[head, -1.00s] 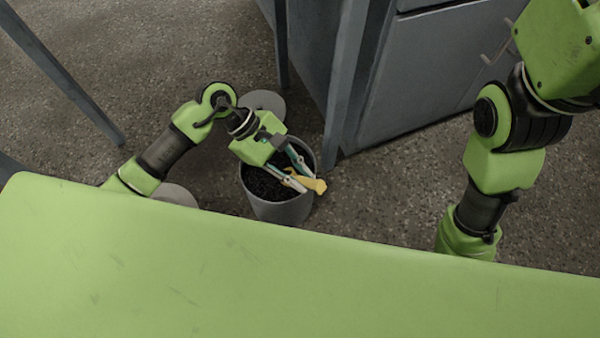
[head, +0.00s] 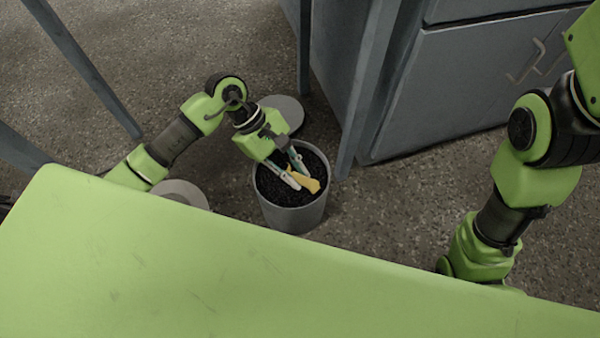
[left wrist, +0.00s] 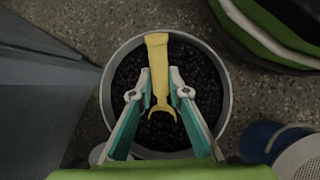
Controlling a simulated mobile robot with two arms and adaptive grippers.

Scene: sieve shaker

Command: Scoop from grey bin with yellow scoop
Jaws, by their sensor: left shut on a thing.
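The grey bin (head: 290,214) stands on the floor, filled with dark granular material (head: 275,187). My left gripper (head: 299,178) is shut on the yellow scoop (head: 311,186) and holds it over the bin's opening. In the left wrist view the scoop (left wrist: 158,75) lies between the two fingertips (left wrist: 160,88), with a forked end toward the gripper. The dark contents (left wrist: 200,65) and the bin's rim (left wrist: 107,90) surround it. I cannot tell whether the scoop touches the contents. My right gripper is out of view; only its arm shows.
A grey cabinet (head: 450,85) with handles stands behind and right of the bin, its leg close to the bin's rim. A flat grey disc (head: 287,113) lies behind the bin, another (head: 182,192) to the left. Speckled floor (head: 385,210) is open to the bin's right.

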